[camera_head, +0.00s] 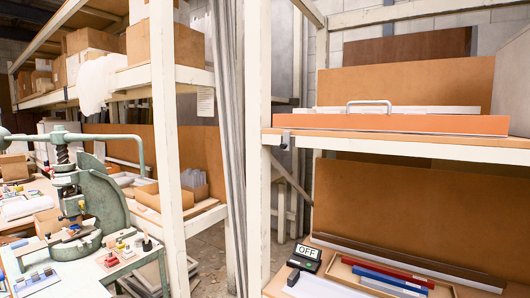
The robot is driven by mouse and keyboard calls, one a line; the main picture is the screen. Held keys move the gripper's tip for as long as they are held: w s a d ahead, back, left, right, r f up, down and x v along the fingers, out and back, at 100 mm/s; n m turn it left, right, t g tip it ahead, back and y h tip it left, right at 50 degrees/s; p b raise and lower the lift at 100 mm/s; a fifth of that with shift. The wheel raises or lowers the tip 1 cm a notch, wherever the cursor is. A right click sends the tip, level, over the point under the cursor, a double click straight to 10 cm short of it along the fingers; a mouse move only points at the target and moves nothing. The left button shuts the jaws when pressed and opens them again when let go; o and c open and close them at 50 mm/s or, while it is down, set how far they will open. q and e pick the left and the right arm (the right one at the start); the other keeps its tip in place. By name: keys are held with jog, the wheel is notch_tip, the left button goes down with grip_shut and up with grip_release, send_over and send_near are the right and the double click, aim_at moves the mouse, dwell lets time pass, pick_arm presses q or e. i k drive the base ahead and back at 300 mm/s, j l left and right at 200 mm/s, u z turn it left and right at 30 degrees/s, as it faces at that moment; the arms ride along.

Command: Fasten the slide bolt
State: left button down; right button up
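I cannot clearly make out a slide bolt. A small dark metal fitting (286,140) sits at the left front edge of the right-hand shelf, by the white post; it is too small to tell whether it is a bolt or how it stands. A pale bar handle (368,104) shows above the orange board (420,123) on that shelf. Neither of my grippers is in view.
A green fly press (85,195) stands at the left on a bench with small parts. White shelf posts (257,150) rise in the middle. A box marked OFF (306,252) and a wooden tray (345,270) with red and blue bars lie at lower right.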

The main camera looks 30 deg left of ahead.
aim_at(286, 146)
jog(key=u, duration=0.9)
